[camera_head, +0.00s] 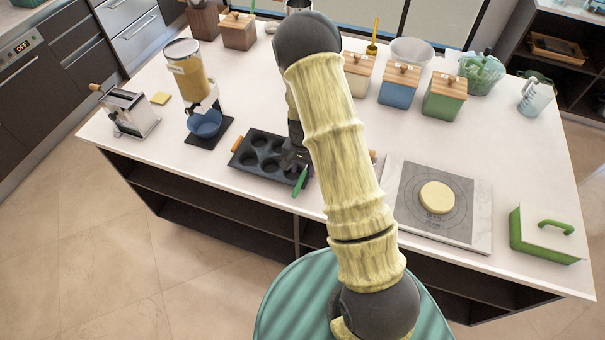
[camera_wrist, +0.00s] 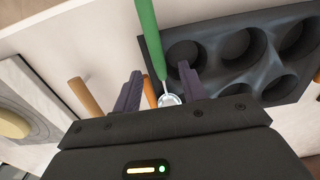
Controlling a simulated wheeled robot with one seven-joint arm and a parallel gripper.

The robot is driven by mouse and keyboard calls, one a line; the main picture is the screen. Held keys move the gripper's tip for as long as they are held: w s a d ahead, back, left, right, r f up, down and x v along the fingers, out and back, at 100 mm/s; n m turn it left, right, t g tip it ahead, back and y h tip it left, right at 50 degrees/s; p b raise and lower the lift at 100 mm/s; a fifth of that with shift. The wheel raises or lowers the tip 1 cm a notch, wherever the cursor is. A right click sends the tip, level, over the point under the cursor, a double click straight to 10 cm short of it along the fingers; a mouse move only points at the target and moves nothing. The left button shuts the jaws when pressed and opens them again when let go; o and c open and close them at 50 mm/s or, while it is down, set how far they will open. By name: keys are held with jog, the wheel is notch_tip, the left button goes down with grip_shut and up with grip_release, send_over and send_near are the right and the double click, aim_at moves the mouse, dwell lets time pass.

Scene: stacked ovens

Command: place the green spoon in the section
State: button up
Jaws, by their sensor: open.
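The green spoon (camera_head: 300,181) shows at the front right of the dark muffin tray (camera_head: 247,164), partly hidden by my gripper. In the wrist view, its green handle (camera_wrist: 150,35) comes down from the top, and its shiny metal bowl (camera_wrist: 170,100) is between my fingers. My gripper (camera_wrist: 160,88) is open, with a gap on both sides of the spoon. In the head view, my gripper (camera_head: 293,160) is over the tray's right part, which my arm partly hides. The tray's round sections (camera_wrist: 233,48) look empty. I cannot tell whether the spoon touches the tray.
A blue bowl (camera_head: 205,124) under a dispenser stands left of the tray. Lidded canisters (camera_head: 444,97) stand behind. Orange-brown wooden rods (camera_wrist: 86,97) show beside my fingers.

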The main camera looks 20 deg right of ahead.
jog(key=shift+f, duration=0.8)
grip_shut()
